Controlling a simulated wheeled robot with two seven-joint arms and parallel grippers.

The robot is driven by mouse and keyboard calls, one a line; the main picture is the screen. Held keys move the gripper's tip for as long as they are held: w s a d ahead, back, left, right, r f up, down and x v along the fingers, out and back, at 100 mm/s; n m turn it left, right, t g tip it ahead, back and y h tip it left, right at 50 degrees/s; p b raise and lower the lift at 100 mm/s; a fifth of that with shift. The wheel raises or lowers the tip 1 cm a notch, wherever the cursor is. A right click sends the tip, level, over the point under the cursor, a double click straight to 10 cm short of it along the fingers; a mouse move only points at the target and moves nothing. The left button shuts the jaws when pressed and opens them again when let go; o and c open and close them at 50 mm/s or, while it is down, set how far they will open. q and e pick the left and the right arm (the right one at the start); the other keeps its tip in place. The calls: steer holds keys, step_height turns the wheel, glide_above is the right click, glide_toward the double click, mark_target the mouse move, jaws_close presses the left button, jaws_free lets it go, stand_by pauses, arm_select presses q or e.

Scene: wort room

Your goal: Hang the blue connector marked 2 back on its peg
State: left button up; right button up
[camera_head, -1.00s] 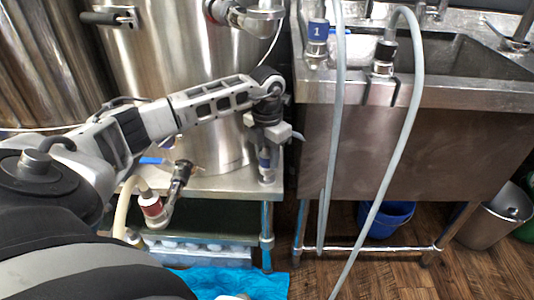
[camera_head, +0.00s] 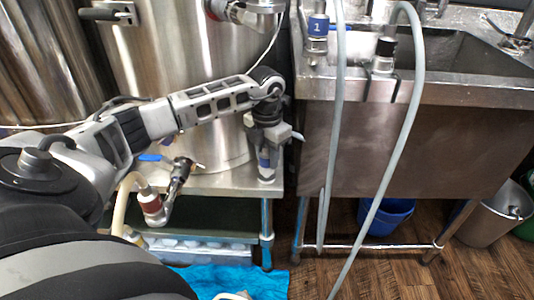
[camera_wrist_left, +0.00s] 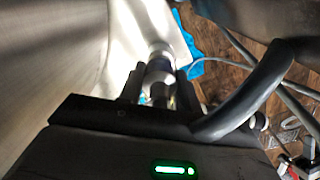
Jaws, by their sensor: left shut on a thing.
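My left gripper (camera_head: 266,148) points down over the right end of the steel shelf beside the tank. It is shut on a metal connector with a blue band (camera_head: 265,162). The connector stands upright, its lower end at or just above the shelf top; I cannot tell if it touches. It also shows between the fingers in the left wrist view (camera_wrist_left: 160,68), pale and blurred. No number on it is readable. I cannot make out a free peg. My right gripper is not in view.
A grey hose connector (camera_head: 384,52) sits in a dark clip on the sink rim (camera_head: 450,92). Grey hoses hang in front of the sink. A red-banded connector (camera_head: 150,206) hangs at the shelf's front. The steel tank (camera_head: 170,60) stands close behind my arm.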

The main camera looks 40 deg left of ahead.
arm_select(q)
steer(key=shift+f, duration=0.3)
steer(key=shift+f+b, duration=0.45)
steer(key=shift+f, duration=0.05)
steer(key=o, duration=1.1)
steer(key=shift+o, duration=0.2)
